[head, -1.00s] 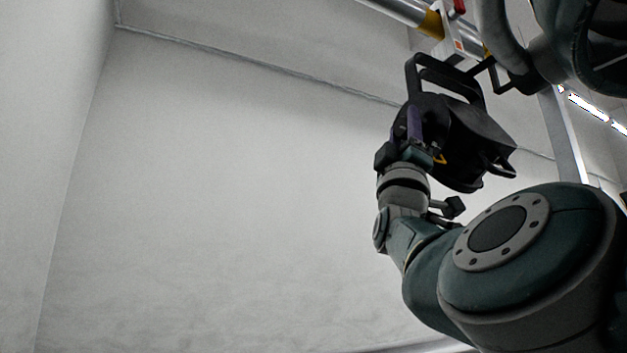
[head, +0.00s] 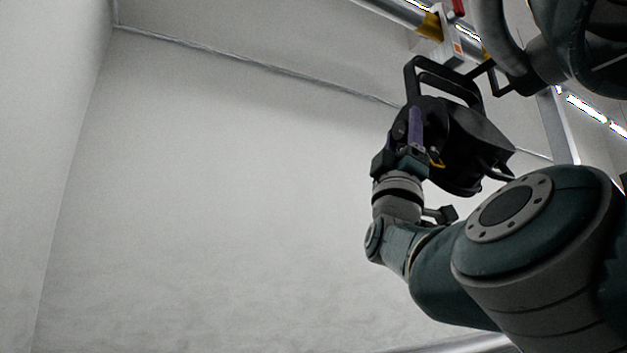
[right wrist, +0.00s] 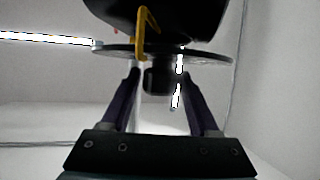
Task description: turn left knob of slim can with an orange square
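A black can (head: 455,140) hangs by its black yoke (head: 447,82) below a pipe at the upper right of the head view. A pale clamp above the yoke carries a small orange square (head: 457,47). My right gripper (head: 415,120), with purple fingers, is at the can's near left side. In the right wrist view, a dark knob (right wrist: 158,82) lies between the two fingertips of my right gripper (right wrist: 160,78). The fingers are apart, with a narrow gap beside the knob; firm contact is not visible. The dark can body also shows above (right wrist: 160,15). My left gripper is out of view.
The metal pipe (head: 395,10) runs along the top. A yellow loop (right wrist: 145,33) hangs by the knob. Free room lies left, before the pale wall (head: 220,180).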

